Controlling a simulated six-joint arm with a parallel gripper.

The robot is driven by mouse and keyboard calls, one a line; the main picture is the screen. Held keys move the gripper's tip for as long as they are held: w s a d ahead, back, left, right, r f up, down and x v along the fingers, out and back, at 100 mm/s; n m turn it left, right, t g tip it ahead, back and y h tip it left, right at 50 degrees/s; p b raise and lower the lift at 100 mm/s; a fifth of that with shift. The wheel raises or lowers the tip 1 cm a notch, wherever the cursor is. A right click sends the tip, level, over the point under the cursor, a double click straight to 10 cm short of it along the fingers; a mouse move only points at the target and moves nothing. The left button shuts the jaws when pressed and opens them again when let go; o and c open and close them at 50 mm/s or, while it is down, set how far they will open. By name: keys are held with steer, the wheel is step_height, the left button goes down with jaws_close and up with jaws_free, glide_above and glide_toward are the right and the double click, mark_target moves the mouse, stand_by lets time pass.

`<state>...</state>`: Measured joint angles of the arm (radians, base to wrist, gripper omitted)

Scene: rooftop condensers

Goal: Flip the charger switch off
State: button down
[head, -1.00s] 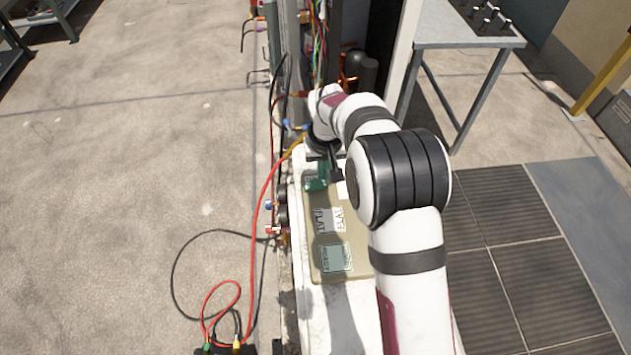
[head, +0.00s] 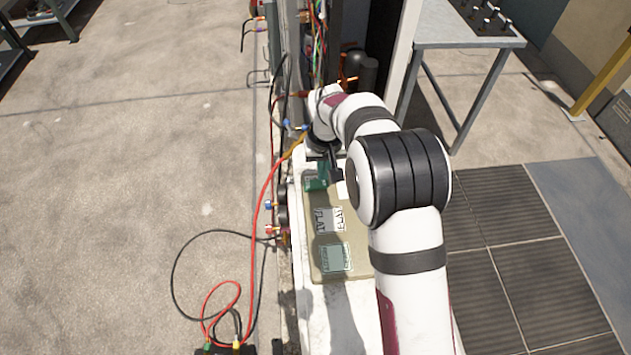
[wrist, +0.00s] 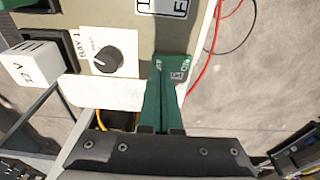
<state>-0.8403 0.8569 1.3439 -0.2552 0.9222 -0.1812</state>
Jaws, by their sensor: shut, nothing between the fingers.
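The charger is a beige box (head: 355,266) on a white ledge, with printed labels and a grey-green display (head: 334,257). A small green plate (head: 315,183) with white markings sits at its far left corner. This plate also shows in the wrist view (wrist: 183,68), where a dark green upright shape overlaps it. My gripper (head: 335,172) is shut and empty, pointing down close beside the plate. In the wrist view my gripper (wrist: 166,92) reaches over the plate's edge. The switch lever cannot be made out clearly, nor can its position or any contact.
A black rotary knob (wrist: 108,60) on a white label marked BAY 1 and a white block marked 12 V (wrist: 30,64) are near the plate. Red cables (head: 257,210) and black cables run along the ledge's left. A metal table (head: 455,35) stands at far right.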

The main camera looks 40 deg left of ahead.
mark_target(323, 183)
steer(key=shift+f, duration=0.95)
stand_by(0.3)
steer(key=shift+r, duration=3.55)
